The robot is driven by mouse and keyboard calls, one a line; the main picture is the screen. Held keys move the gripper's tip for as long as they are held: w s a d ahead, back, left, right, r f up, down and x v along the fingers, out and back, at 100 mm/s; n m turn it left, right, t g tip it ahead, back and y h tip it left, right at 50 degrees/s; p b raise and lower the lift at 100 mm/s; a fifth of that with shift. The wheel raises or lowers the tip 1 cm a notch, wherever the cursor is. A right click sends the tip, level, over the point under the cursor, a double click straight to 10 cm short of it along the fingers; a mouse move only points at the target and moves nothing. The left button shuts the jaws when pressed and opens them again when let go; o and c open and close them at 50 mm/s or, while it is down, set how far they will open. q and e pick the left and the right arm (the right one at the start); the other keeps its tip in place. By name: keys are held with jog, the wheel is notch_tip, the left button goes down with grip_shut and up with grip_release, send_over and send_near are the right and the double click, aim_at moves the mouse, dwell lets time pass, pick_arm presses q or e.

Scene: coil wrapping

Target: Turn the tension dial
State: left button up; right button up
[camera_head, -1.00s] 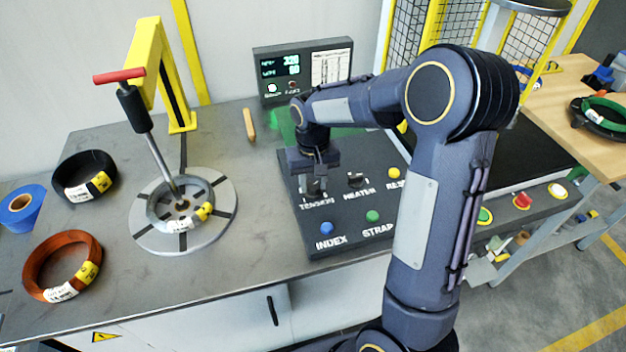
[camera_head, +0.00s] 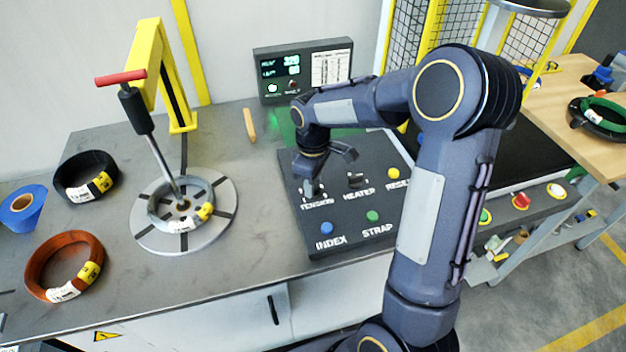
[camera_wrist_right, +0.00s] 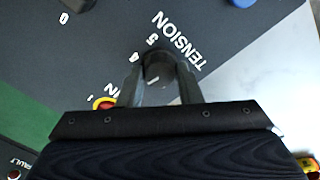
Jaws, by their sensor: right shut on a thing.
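The tension dial (camera_wrist_right: 158,76) is a dark knob with a white pointer line. It sits on the dark control panel (camera_head: 345,228) above the word TENSION. My right gripper (camera_wrist_right: 160,80) is shut on the dial, one finger on each side of it in the right wrist view. Numbers including 4 and 5 show beside the dial there; part of the scale is hidden by the gripper. In the head view the right gripper (camera_head: 312,187) reaches down onto the dial from above and hides much of it. My left gripper is not in view.
The HEATER switch (camera_head: 356,180), blue INDEX button (camera_head: 326,228), green STRAP button (camera_head: 372,216) and yellow RESET button (camera_head: 393,173) sit close by. A display box (camera_head: 303,70) stands behind. Wire coils (camera_head: 64,266) and a clamp post (camera_head: 160,75) are at left.

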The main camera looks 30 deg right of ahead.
jog(key=shift+n, duration=0.8)
jog(key=o, duration=1)
jog(key=shift+c, duration=0.2)
notch_tip(320, 180, up, 8)
jog(key=shift+f, duration=0.1)
